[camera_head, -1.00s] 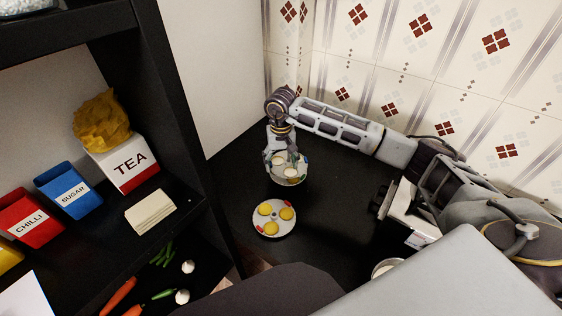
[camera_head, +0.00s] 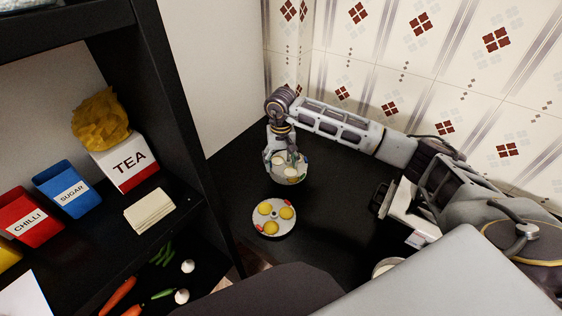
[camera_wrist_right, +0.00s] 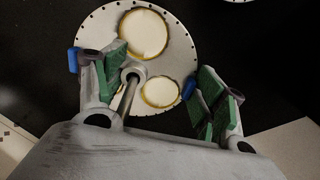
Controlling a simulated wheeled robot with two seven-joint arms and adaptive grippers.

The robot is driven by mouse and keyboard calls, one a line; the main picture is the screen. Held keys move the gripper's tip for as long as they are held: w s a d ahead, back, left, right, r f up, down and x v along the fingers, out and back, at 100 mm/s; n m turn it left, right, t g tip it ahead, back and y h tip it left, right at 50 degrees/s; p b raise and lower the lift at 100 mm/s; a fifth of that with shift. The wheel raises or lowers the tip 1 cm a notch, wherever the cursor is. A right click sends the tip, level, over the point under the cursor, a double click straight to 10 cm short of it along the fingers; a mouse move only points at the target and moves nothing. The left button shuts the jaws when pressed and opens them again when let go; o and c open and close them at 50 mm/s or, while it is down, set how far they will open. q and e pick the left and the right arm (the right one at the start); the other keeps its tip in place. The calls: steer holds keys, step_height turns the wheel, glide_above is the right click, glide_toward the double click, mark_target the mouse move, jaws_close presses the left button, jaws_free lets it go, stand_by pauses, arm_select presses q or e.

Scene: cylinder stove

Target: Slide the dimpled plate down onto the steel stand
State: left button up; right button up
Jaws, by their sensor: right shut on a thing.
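The round pale dimpled plate (camera_head: 289,178) is held below my right gripper (camera_head: 284,160) over the dark counter. In the right wrist view the dimpled plate (camera_wrist_right: 98,38) has a small-holed rim and cream-coloured rounds in its dimples. My right gripper (camera_wrist_right: 158,82) has its green-padded fingers on either side of the plate and is shut on it. A steel rod (camera_wrist_right: 126,96) runs from the plate's central hub toward the camera, between the fingers. The steel stand's base is hidden under the plate, and I cannot tell the gap beneath it. My left gripper is not in view.
A similar disc (camera_head: 272,231) with three yellow rounds lies on the counter in front. A white boxy object (camera_head: 407,206) with a black part stands to the right. Dark shelves on the left hold a TEA box (camera_head: 127,160).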

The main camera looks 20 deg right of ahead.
steer(key=shift+f, duration=0.1)
steer(key=o, duration=1.3)
step_height(320, 180, up, 12)
stand_by(0.3)
stand_by(0.9)
